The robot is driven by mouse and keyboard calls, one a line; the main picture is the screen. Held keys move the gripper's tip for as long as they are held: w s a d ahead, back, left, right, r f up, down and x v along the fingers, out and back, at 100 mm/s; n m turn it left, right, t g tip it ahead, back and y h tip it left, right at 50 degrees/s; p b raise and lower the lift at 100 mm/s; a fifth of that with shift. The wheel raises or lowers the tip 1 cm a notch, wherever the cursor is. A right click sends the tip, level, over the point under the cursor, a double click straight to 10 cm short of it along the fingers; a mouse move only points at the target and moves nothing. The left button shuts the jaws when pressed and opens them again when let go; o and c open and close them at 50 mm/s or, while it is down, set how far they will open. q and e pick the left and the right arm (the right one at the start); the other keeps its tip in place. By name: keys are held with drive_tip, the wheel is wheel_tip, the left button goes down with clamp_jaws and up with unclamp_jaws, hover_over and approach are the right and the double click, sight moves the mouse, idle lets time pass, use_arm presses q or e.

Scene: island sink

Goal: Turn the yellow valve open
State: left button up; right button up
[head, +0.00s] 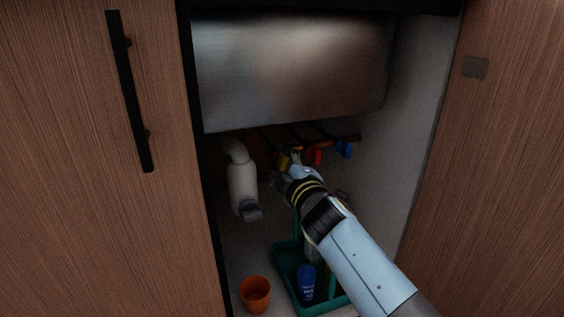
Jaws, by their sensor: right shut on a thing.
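The yellow valve (282,162) is on the pipes under the sink, leftmost of a row of three coloured valves. My right gripper (291,160) reaches into the cabinet from the lower right, its tip at the yellow valve. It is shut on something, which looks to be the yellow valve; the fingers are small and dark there. The gripper partly hides the valve, so its exact angle is hard to tell. A red valve (314,156) and a blue valve (344,149) are just to the right. My left gripper is not in view.
The metal sink basin (290,75) hangs above the valves. A white drain pipe (242,185) stands to the left of my gripper. A teal caddy (289,276) with a blue bottle (306,284) and an orange cup (255,294) stand on the cabinet floor. An open door (500,170) is right.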

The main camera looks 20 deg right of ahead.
drive_tip(key=n, duration=0.4)
drive_tip(key=shift+f, duration=0.15)
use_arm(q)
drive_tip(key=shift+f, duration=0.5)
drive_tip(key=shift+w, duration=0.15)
use_arm(e)
drive_tip(key=shift+n, duration=0.4)
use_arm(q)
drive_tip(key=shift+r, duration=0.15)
use_arm(e)
drive_tip(key=o, duration=1.2)
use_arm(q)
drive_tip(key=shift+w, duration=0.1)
use_arm(e)
drive_tip(key=s, duration=1.2)
drive_tip(key=shift+d, duration=0.2)
drive_tip(key=shift+s, duration=0.1)
